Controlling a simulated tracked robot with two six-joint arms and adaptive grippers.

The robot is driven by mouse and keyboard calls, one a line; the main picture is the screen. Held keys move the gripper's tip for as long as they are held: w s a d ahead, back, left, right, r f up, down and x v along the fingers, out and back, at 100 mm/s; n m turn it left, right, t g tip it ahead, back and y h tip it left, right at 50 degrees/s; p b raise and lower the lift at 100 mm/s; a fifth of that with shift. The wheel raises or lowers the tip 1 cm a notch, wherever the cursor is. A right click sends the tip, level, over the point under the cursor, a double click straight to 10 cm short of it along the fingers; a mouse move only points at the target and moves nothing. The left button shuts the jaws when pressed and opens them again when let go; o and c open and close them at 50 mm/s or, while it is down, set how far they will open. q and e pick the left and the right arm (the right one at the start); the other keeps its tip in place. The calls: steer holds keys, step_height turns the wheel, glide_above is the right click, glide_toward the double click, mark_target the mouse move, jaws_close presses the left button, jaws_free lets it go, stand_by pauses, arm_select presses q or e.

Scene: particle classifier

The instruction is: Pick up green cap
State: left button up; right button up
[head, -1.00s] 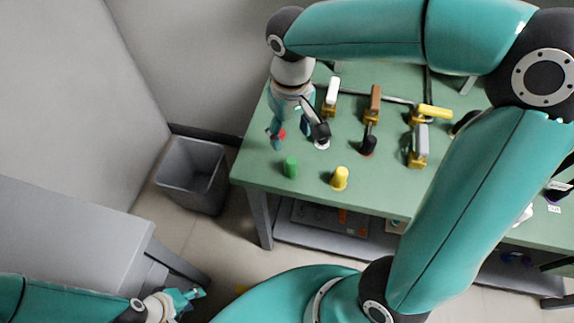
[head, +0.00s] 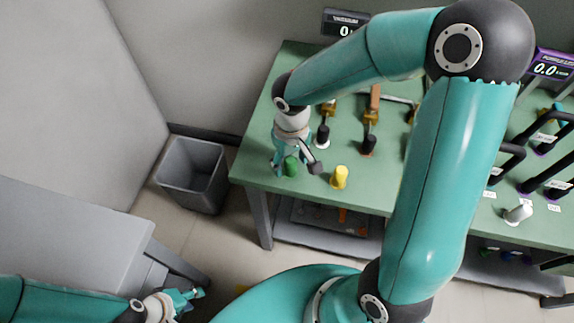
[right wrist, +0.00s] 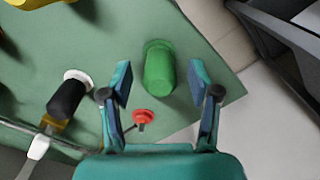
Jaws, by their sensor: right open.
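The green cap (head: 291,166) stands upright near the front left corner of the green table (head: 262,182). In the right wrist view the green cap (right wrist: 159,68) is just ahead of and between my fingers. My right gripper (head: 297,168) is above and around the cap in the head view, its jaws open and empty; it also shows in the right wrist view (right wrist: 162,88). Whether a finger touches the cap I cannot tell. My left gripper (head: 190,294) is low at the left, away from the table; its jaws are too small to judge.
A yellow cap (head: 340,177) stands to the right of the green one. A black-handled clamp (right wrist: 67,98) and a red piece (right wrist: 143,116) are close by in the right wrist view. A grey bin (head: 192,174) stands on the floor left of the table.

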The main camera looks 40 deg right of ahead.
mark_target(291, 159)
steer(key=c, duration=1)
steer(key=shift+r, duration=0.1)
step_height(291, 159, up, 20)
steer(key=p, duration=0.1)
